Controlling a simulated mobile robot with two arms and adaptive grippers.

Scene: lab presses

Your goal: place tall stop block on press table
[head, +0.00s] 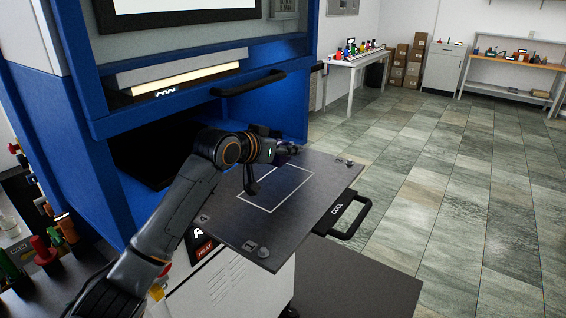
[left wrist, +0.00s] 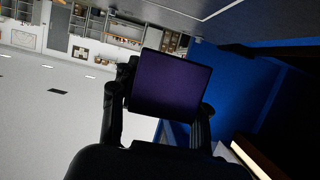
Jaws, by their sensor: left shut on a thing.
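The dark press table (head: 318,218) extends from the blue press, with a white rectangle outline on its top. My left gripper (head: 284,149) is over the table's far edge, by the press opening. In the left wrist view my left gripper (left wrist: 158,112) is shut on a dark purple block (left wrist: 170,84), which I take as the tall stop block. The block's broad face shows between the fingers, tilted in that view. In the head view the block is mostly hidden by the gripper, and its gap to the table cannot be told. My right gripper is not in view.
The blue press frame (head: 82,150) and a dark bar handle (head: 248,84) are close to my left arm. A COOL handle (head: 349,219) sticks out at the table's right edge. Tiled floor (head: 440,190) to the right is clear.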

